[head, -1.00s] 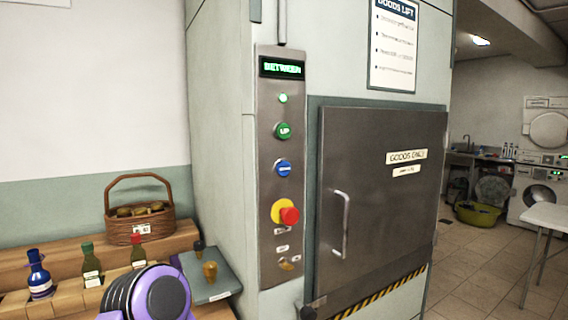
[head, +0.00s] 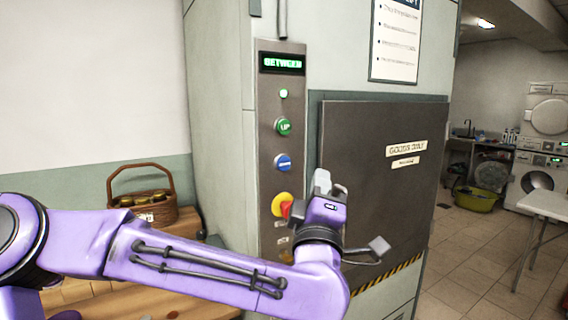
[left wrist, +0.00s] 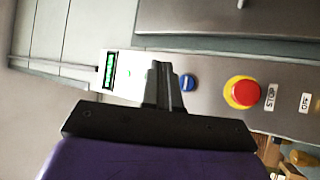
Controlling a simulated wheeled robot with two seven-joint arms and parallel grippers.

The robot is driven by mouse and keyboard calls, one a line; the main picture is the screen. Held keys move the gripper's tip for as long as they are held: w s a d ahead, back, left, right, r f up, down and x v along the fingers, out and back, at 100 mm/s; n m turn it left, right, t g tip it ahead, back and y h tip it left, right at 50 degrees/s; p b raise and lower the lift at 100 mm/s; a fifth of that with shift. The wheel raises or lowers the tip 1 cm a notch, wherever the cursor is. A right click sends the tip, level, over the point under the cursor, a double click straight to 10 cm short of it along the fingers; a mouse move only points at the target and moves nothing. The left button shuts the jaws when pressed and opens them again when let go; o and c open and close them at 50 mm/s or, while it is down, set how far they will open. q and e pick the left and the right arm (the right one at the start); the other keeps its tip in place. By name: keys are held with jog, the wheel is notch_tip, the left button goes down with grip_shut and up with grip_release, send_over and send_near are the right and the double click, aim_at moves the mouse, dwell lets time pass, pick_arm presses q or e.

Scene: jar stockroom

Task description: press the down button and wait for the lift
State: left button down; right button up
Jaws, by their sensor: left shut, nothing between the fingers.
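The lift's steel control panel (head: 266,200) carries a green-lettered display (head: 282,63) that appears to read BETWEEN. Below it are a small lit green lamp (head: 283,93), the green UP button (head: 283,127) and the blue down button (head: 283,163). My left gripper (head: 322,181) is shut and empty, in front of the panel's right edge, low and right of the blue button and apart from it. In the left wrist view the shut fingers (left wrist: 164,86) point toward the panel, with the blue button (left wrist: 188,81) just right of them. The UP button is hidden there.
A red stop knob (left wrist: 243,92) on a yellow base is beside the blue button. The grey lift door (head: 365,140) is shut; its handle is mostly hidden by my gripper. A basket (head: 150,205) stands on the wooden shelf at left.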

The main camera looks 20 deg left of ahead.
aim_at(284, 163)
pick_arm(q)
jog(key=shift+w, duration=0.1)
jog(key=shift+a, duration=0.1)
jog(key=shift+w+a+f+p, duration=0.1)
jog(key=shift+w+a+p, duration=0.35)
jog(key=shift+w+a, duration=0.6)
jog(key=shift+w+a+r+p, duration=0.1)
jog(key=shift+w+a+p, duration=0.35)
jog(key=shift+w+a, duration=0.55)
jog(key=shift+w+a+f+p, duration=0.1)
jog(key=shift+w+a+p, duration=0.45)
jog(key=shift+a, duration=0.8)
jog(key=shift+w+a, duration=0.1)
jog(key=shift+w, duration=0.05)
jog(key=shift+w+a, duration=0.15)
jog(key=shift+a, duration=0.1)
